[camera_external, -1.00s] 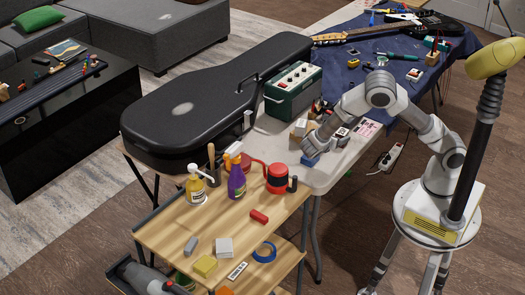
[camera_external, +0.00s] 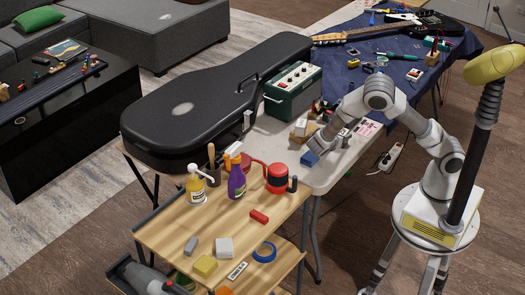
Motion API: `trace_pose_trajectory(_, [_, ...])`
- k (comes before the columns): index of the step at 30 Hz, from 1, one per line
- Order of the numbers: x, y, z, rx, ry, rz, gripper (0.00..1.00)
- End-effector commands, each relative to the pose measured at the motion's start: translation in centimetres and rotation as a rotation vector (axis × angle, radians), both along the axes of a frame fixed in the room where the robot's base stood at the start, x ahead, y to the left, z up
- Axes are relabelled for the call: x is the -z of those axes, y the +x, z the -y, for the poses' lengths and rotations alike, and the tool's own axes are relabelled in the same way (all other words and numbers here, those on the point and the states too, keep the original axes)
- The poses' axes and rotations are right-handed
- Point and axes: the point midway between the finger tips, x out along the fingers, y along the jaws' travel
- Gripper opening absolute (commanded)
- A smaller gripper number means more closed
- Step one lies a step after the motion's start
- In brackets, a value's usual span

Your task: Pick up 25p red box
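A small red box (camera_external: 259,216) lies flat on the wooden top of the cart at the front; no "25p" marking is readable on it. My gripper (camera_external: 316,152) is low over the white table, close to a small blue box (camera_external: 309,158), and well to the upper right of the red box. The fingers are too small and partly merged with the blue box and wrist. I cannot tell whether they are open or shut, or whether they touch the blue box.
A black guitar case (camera_external: 220,95) and green amplifier (camera_external: 292,90) stand behind.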

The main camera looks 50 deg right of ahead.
Motion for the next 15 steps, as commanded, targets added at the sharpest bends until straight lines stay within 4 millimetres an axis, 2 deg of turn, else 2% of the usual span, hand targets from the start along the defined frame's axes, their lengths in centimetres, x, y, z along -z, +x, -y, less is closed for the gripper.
trace_pose_trajectory(1, [0.01,0.00,-0.01,0.000,0.000,0.000,0.27])
trace_pose_trajectory(5, [0.00,0.00,-0.02,0.000,0.000,0.000,0.03])
trace_pose_trajectory(6, [0.00,0.00,-0.02,0.000,0.000,0.000,0.00])
trace_pose_trajectory(15, [-0.09,0.01,-0.02,0.000,0.000,0.000,0.00])
